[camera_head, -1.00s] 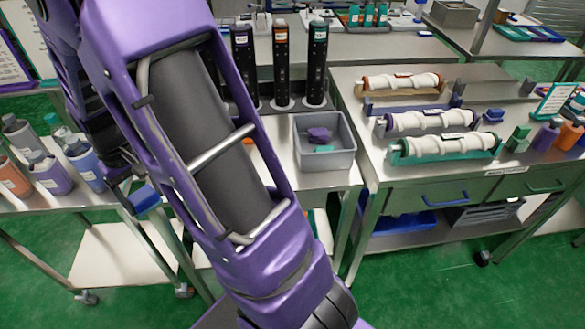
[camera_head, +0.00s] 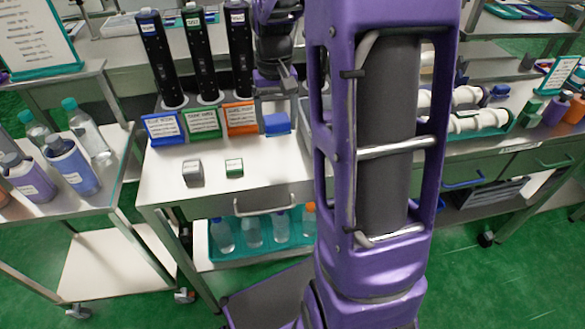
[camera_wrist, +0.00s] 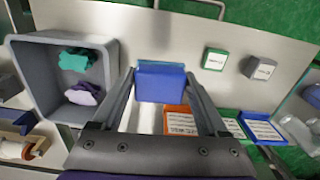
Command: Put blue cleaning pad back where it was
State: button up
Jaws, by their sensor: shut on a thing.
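The blue cleaning pad (camera_head: 277,124) is held at the tip of my gripper (camera_head: 281,104), by the back right part of the middle table. In the wrist view the blue pad (camera_wrist: 160,82) sits between the two fingertips of my gripper (camera_wrist: 160,75), which is shut on it. A grey bin (camera_wrist: 40,100) lies to the left in the wrist view, holding a teal pad (camera_wrist: 77,60) and a purple pad (camera_wrist: 86,93). The pad is outside the bin, beside it. In the head view my arm hides most of the bin.
Black dispenser columns (camera_head: 202,55) stand behind blue, green and orange signs (camera_head: 202,121). A grey block (camera_head: 193,172) and a green-labelled block (camera_head: 234,168) lie on the table front (camera_head: 165,185), otherwise clear. A bottle cart (camera_head: 60,200) stands left; white rollers (camera_head: 470,122) are at right.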

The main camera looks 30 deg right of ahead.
aim_at(288, 118)
jog(key=shift+s+d+f+m+b, duration=0.2)
jog(key=shift+d, duration=0.4)
jog(key=shift+s+d+f+m+b, duration=0.15)
jog(key=shift+d+m, duration=0.05)
jog(key=shift+d, duration=0.4)
notch_tip(288, 118, down, 4)
jog(key=shift+f+b, duration=0.1)
jog(key=shift+b, duration=0.2)
jog(key=shift+f+b, duration=0.35)
jog(key=shift+f, duration=1.85)
jog(key=shift+f, duration=0.15)
jog(key=o, duration=1)
jog(key=shift+o, duration=0.2)
notch_tip(288, 118, up, 12)
jog(key=shift+r+p, duration=0.15)
jog(key=shift+p, duration=0.9)
